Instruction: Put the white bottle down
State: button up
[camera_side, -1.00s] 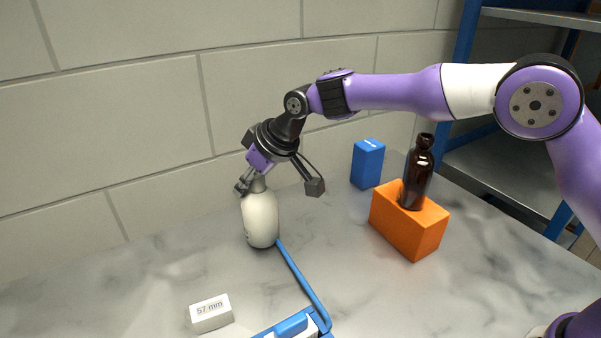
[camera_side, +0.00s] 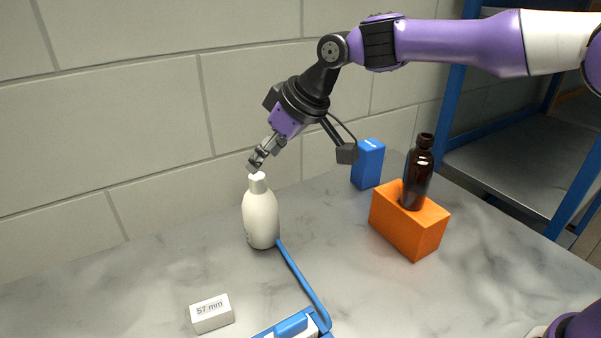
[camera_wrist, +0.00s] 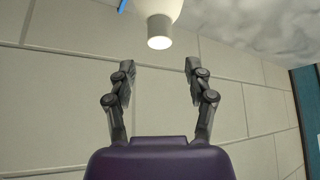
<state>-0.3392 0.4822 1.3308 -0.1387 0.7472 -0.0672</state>
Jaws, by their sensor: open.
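The white bottle (camera_side: 261,218) stands upright on the marble counter, near the wall and left of the orange block. My gripper (camera_side: 257,165) is just above the bottle's cap in the side view, tilted down to the left, and apart from it. In the wrist view my gripper (camera_wrist: 158,80) shows two fingers spread wide with nothing between them.
An amber bottle (camera_side: 417,178) stands on an orange block (camera_side: 408,222) at the right. A blue box (camera_side: 367,164) is behind it. A white block marked 57 mm (camera_side: 211,313) and a blue-and-white device with a blue strip (camera_side: 302,280) lie in front. The left counter is clear.

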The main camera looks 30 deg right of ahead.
jog(key=s+d+r+m+h, duration=0.25)
jog(key=s+d+r, duration=0.25)
jog(key=s+d, duration=0.7)
jog(key=s+d+f+m, duration=0.1)
jog(key=s+d+f, duration=0.1)
jog(key=s, duration=0.4)
jog(key=s+d+f+m, duration=0.2)
jog(key=s+d+f, duration=0.1)
jog(key=s, duration=0.3)
jog(key=shift+s+d+h, duration=0.2)
jog(key=shift+d+h, duration=0.25)
jog(key=shift+d, duration=0.35)
